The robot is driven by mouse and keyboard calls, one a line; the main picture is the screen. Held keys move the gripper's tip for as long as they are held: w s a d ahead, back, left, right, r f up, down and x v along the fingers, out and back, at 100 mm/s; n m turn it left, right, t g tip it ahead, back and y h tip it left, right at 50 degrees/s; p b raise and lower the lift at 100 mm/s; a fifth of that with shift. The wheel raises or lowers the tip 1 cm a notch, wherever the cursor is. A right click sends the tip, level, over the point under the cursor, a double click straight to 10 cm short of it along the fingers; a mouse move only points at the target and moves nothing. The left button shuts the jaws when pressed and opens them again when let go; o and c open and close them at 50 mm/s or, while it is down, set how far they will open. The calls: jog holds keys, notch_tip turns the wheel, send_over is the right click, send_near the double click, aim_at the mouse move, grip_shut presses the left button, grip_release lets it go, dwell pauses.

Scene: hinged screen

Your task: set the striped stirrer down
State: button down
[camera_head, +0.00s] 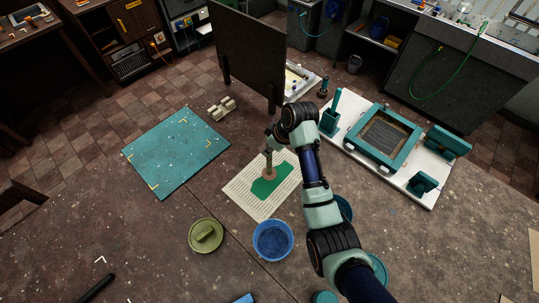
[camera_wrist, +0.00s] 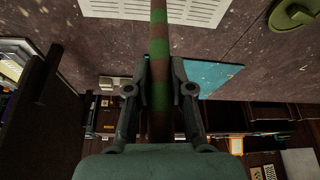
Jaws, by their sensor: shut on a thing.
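The striped stirrer (camera_wrist: 159,65), banded green and brown, runs lengthwise between my fingers in the wrist view. My gripper (camera_wrist: 159,85) is shut on it. In the head view my gripper (camera_head: 271,140) is above a white slotted mat (camera_head: 245,194), and the stirrer (camera_head: 268,160) points down from it, close to upright. I cannot tell whether the stirrer touches the mat. The mat (camera_wrist: 165,8) also shows at the top of the wrist view.
A teal mat (camera_head: 175,150) lies left of the white mat. A dark screen (camera_head: 248,55) stands behind. A blue bucket (camera_head: 272,241) and a green lid (camera_head: 205,234) are in front. A white board (camera_head: 345,141) with a teal frame (camera_head: 361,146) is at the right.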

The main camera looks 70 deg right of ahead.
notch_tip(320, 180, down, 4)
jog(key=shift+f, duration=0.1)
jog(key=shift+f, duration=0.1)
jog(key=c, duration=1)
grip_release()
send_near(270, 156)
jog(key=shift+d+r+p, duration=0.4)
jog(key=shift+r, duration=0.05)
